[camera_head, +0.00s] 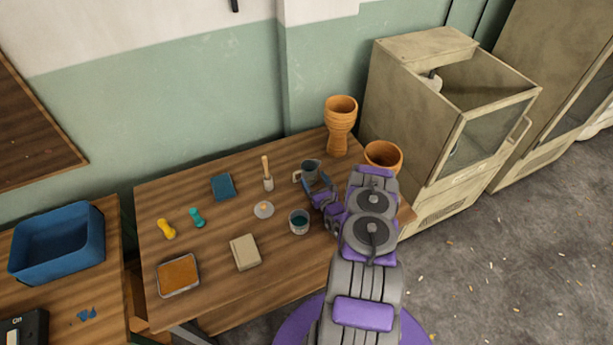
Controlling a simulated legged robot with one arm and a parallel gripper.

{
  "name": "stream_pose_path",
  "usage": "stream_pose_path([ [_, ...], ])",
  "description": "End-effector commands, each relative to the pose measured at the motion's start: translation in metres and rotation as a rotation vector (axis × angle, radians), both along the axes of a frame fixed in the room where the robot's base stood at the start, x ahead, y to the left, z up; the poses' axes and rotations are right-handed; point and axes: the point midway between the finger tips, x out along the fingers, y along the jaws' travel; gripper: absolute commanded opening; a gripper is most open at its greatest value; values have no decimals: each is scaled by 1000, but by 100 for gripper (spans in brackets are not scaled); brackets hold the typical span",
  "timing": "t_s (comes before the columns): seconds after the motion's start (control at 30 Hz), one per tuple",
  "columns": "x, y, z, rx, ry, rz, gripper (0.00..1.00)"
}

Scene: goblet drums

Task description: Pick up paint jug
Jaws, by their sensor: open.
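The paint jug looks to be the grey-blue jug (311,169) standing upright at the back of the wooden table (213,268), its handle on the left side. My gripper (319,191) is open, low over the table just in front of the jug and slightly to its right. The jaws overlap the lower right of the jug in the picture, and I cannot tell whether they touch it. My purple and grey arm comes in from the lower right.
Goblet drums (341,124) (383,155) stand at the table's right end. A cup of teal paint (299,222) is in front of my gripper. A brush in a small pot (267,177) and a white disc (263,210) lie left. A cabinet (405,110) stands right.

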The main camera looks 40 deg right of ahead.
Motion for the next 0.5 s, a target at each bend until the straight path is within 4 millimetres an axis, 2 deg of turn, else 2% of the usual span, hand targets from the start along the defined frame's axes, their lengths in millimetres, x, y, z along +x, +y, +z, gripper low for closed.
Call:
stream_pose_path([
  [0.5, 54, -13, 0, 1, -1, 1, 79],
])
